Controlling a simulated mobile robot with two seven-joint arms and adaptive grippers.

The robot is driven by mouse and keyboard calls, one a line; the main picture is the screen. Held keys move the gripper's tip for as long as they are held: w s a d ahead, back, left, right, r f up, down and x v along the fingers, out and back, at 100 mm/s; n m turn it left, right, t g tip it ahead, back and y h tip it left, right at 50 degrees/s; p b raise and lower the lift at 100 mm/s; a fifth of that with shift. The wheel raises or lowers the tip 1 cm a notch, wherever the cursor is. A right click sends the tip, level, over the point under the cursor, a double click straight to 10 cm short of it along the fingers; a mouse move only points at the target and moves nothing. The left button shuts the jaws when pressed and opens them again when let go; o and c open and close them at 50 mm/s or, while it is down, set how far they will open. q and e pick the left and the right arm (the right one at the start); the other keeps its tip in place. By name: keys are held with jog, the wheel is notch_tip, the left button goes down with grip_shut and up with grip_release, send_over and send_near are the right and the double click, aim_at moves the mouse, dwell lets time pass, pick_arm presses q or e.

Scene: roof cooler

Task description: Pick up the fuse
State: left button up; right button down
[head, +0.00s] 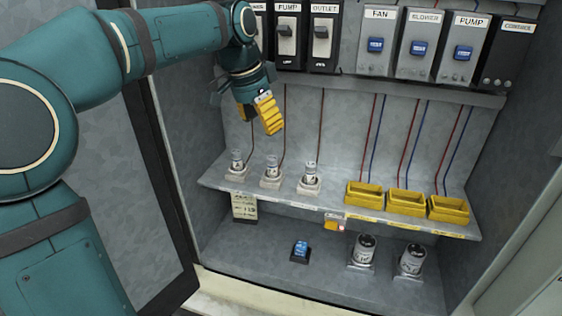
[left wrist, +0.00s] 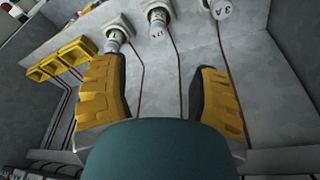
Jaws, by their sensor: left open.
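Three small grey-white fuses stand upright in pale sockets on the upper shelf: a left one (head: 237,162), a middle one (head: 272,167) and a right one (head: 311,174). My left gripper (head: 259,118) has yellow fingers and hangs open and empty above the left and middle fuses, apart from them. In the left wrist view my left gripper's fingers (left wrist: 156,75) are spread with nothing between them. That view shows the fuses' printed ends beyond the fingers: the right fuse (left wrist: 114,40), the middle one (left wrist: 157,22) and the left one (left wrist: 222,9). My right gripper is not in view.
Several yellow bins (head: 406,203) sit right of the fuses on the shelf (head: 335,205). Below stand a blue-topped part (head: 301,247) and two larger cylinders (head: 364,249). Switch boxes (head: 423,45) line the top, with wires running down. The cabinet's side wall is left.

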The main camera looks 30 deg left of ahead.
aim_at(271, 158)
pick_arm(q)
jog(key=x, duration=0.4)
jog(key=b+x, duration=0.1)
jog(key=x, duration=0.2)
jog(key=shift+s+f, duration=0.1)
jog(key=shift+s, duration=0.15)
jog(key=shift+b+x, duration=0.45)
jog(key=shift+x, duration=2.55)
jog(key=shift+d, duration=0.15)
grip_shut()
